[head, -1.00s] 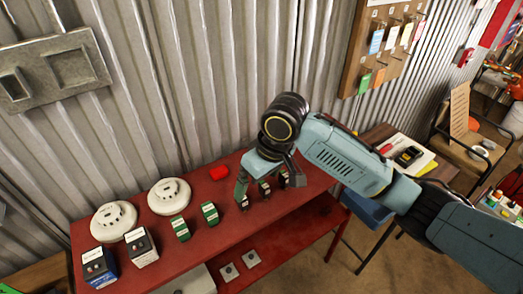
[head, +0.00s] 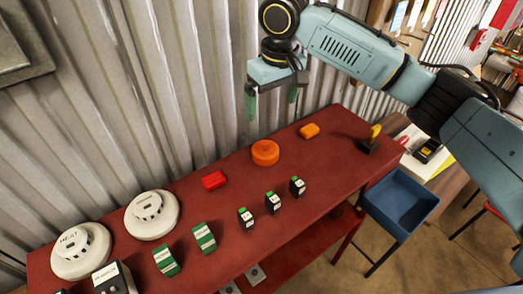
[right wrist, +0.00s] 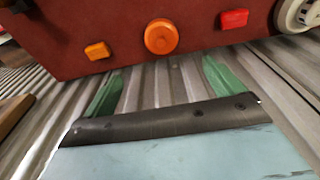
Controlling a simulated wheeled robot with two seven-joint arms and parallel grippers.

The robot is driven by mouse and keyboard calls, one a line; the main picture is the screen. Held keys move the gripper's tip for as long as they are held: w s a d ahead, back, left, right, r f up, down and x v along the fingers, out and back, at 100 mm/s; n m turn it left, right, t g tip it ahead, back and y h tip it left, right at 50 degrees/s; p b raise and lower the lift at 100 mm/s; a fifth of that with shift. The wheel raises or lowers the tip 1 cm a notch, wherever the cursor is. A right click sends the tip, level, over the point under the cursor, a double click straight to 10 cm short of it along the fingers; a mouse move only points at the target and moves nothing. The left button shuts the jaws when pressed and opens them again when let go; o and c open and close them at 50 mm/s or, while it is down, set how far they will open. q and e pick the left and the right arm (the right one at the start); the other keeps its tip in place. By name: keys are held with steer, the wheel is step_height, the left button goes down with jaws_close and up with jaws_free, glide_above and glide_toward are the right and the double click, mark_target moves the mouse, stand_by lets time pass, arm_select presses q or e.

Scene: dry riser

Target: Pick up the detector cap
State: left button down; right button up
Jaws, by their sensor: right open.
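The detector cap, which I take to be the round orange cap (head: 265,152), lies on the red table (head: 335,160) toward its back edge. It also shows in the right wrist view (right wrist: 161,37), near the top, beyond the fingertips. My right gripper (head: 271,103) is open and empty, with its green fingers spread and pointing down. It is raised in front of the corrugated wall, apart from the cap. In the right wrist view the fingers (right wrist: 162,72) stand either side of the cap's line. My left gripper is not in view.
A red block (head: 214,180) and a small orange block (head: 309,130) flank the cap. Two white detectors (head: 151,215) and several small green, white and black units stand left and in front. A black item with a yellow handle (head: 370,140) is at right.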

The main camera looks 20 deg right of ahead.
step_height(320, 180, down, 2)
steer(key=w, duration=0.2)
steer(key=b, duration=0.1)
glide_above(266, 143)
steer(key=f, duration=0.7)
steer(key=shift+w+d, duration=0.1)
steer(key=shift+d, duration=0.15)
steer(key=shift+f, duration=0.5)
steer(key=f, duration=0.5)
steer(key=shift+a, duration=0.35)
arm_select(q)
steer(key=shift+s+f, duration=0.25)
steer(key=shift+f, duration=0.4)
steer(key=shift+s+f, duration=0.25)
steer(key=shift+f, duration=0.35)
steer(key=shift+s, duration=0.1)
arm_select(e)
steer(key=c, duration=1)
